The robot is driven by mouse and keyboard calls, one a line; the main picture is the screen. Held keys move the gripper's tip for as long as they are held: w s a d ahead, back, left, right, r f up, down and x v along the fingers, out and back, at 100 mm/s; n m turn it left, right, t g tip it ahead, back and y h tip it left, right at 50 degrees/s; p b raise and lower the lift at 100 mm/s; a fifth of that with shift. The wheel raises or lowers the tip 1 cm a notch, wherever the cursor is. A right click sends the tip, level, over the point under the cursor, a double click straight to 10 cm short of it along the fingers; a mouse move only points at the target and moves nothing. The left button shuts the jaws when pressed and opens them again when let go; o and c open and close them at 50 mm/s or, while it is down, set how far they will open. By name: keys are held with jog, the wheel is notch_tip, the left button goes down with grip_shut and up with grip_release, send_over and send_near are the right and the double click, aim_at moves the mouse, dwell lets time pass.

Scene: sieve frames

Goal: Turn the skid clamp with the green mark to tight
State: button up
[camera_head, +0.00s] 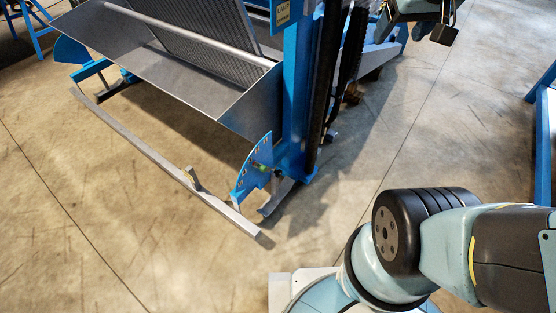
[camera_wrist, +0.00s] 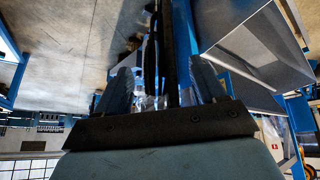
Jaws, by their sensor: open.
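The skid clamp with the green mark (camera_head: 262,168) is a small part on the blue quadrant plate (camera_head: 245,180) at the near right end of the skid. Its handle is too small to tell its setting. The grey skid bar (camera_head: 165,170) runs low along the floor from this plate to the far left. My gripper (camera_head: 445,32) is at the top right, beyond the blue post and well apart from the clamp. In the wrist view my gripper (camera_wrist: 165,88) is open, its two fingers apart with nothing clearly held between them. The clamp cannot be made out there.
The sieve frame has a blue post (camera_head: 301,90) and a sloping metal tray (camera_head: 180,80) above the skid. A second blue quadrant plate (camera_head: 70,50) stands at the far left. Blue stands are at the right edge. The concrete floor (camera_head: 100,230) in front is clear.

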jog(key=w+f+n+t, duration=0.1)
jog(key=w+f, duration=0.3)
jog(key=w, duration=0.4)
jog(key=w+a+f+n, duration=0.1)
jog(key=w+f+n, duration=0.15)
jog(key=w, duration=0.55)
jog(key=w+f+n+t, duration=0.1)
jog(key=w+f, duration=0.3)
jog(key=w, duration=0.4)
jog(key=w+a+f+n+t+y, duration=0.1)
jog(key=w+a+f+n, duration=0.1)
jog(key=w+f, duration=0.35)
jog(key=w+a+f+n, duration=0.1)
jog(key=w+f, duration=0.2)
jog(key=f, duration=0.6)
jog(key=w+a+f+n+t+y, duration=0.1)
jog(key=w+a+f+n, duration=0.1)
jog(key=w+f, duration=0.35)
jog(key=n+t+y, duration=0.1)
jog(key=n+y, duration=0.4)
jog(key=y, duration=0.2)
send_near(280, 174)
jog(key=x, duration=1.1)
jog(key=shift+w+a+f, duration=0.1)
jog(key=shift+f, duration=0.05)
